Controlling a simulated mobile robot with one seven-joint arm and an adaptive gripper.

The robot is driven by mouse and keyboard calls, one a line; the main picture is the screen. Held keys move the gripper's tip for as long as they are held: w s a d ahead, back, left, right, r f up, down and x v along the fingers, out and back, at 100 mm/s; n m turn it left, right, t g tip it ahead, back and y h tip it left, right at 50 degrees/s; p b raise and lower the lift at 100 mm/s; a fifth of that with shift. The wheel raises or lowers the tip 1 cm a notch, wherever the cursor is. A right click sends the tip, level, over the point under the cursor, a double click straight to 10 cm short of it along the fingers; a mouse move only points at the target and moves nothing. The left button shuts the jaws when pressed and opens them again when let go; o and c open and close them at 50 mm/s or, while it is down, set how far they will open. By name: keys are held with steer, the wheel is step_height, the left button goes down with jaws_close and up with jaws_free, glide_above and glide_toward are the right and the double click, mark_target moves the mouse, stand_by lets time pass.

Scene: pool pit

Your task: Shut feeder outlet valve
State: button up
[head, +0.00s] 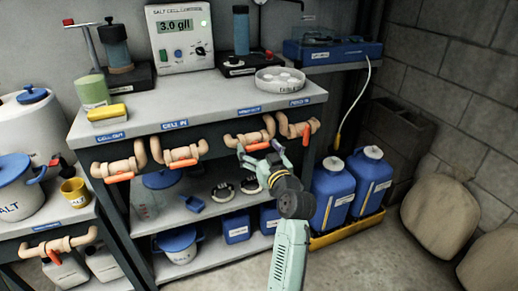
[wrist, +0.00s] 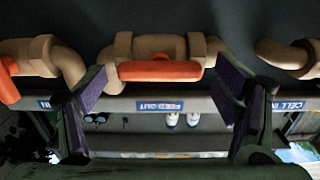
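The feeder outlet valve (wrist: 160,70), a tan pipe fitting with a red lever, is centred in the wrist view by the label FEED OUT. Its lever lies along the pipe. In the head view this valve (head: 243,138) is third from the left along the bench front, partly behind my gripper. My gripper (head: 259,150) is in front of it. In the wrist view my gripper (wrist: 163,92) is open, with purple-padded fingers spread to either side of the lever and nothing held. I cannot tell whether a finger touches the valve.
Similar red-levered valves stand on both sides: the cell in valve (head: 180,155) at left and another valve (head: 297,127) close at right. The bench top (head: 200,105) carries the control box (head: 180,38) and a white dish (head: 280,79). Blue jugs (head: 333,192) stand at lower right.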

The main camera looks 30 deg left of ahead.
steer(key=c, duration=1.1)
steer(key=shift+m, duration=0.3)
steer(key=m+p, duration=0.2)
steer(key=m, duration=0.1)
steer(key=shift+w+d+r, duration=0.1)
steer(key=m+p, duration=0.3)
steer(key=m, duration=0.3)
steer(key=m+p, duration=0.3)
steer(key=shift+d+m, duration=0.1)
steer(key=shift+m, duration=0.2)
steer(key=m+p, duration=0.2)
steer(key=m, duration=0.1)
steer(key=m+p, duration=0.1)
steer(key=shift+w+f+m, duration=0.1)
steer(key=shift+f+m, duration=0.15)
steer(key=shift+m, duration=0.05)
